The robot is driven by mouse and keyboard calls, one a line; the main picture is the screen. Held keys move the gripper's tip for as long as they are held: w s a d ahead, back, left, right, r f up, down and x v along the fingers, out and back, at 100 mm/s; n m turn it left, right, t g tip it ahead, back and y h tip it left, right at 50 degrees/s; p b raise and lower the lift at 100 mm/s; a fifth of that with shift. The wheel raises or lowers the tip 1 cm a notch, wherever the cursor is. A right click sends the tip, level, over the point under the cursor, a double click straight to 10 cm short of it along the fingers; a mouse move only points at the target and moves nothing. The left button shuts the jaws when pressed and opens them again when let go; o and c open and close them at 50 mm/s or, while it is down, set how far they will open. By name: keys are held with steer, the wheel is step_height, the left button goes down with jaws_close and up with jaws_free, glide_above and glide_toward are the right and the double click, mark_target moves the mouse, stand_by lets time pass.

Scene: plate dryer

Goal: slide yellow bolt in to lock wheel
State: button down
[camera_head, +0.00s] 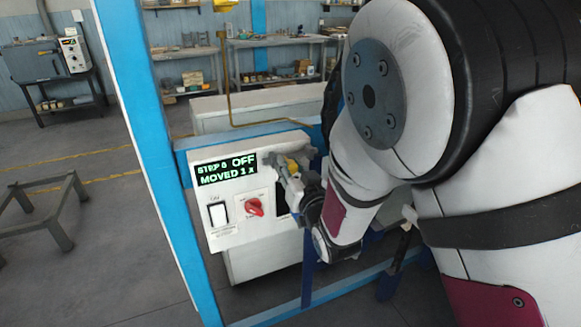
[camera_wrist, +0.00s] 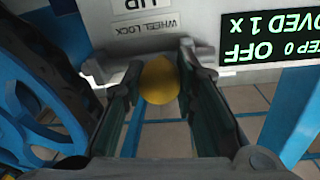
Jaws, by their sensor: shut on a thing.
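The yellow bolt shows as a round yellow knob (camera_wrist: 159,82) between the fingers of my gripper (camera_wrist: 158,68) in the wrist view. My gripper is shut on it, one finger on each side. A "WHEEL LOCK" label (camera_wrist: 150,27) is on the panel just beyond the knob. A blue spoked wheel (camera_wrist: 38,85) is at the left of the wrist view.
The panel carries a display (camera_head: 227,169) reading "STEP 0 OFF MOVED 1 X", a white switch (camera_head: 218,212) and a red rotary knob (camera_head: 254,207). A blue post (camera_head: 150,140) stands left of the panel. Workbenches (camera_head: 275,45) stand far behind.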

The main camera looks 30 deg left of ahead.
mark_target(302, 155)
steer(key=w+d+b, duration=0.1)
steer(key=w+d, duration=0.1)
steer(key=w, duration=0.1)
steer(key=shift+d+b, duration=0.2)
steer(key=shift+b, duration=0.2)
steer(key=shift+w+d, duration=0.15)
steer(key=shift+d, duration=0.1)
steer(key=shift+r, duration=0.1)
steer(key=c, duration=1.2)
jaws_free()
steer(key=shift+w+d, duration=0.1)
steer(key=shift+c, duration=0.2)
steer(key=v, duration=1.2)
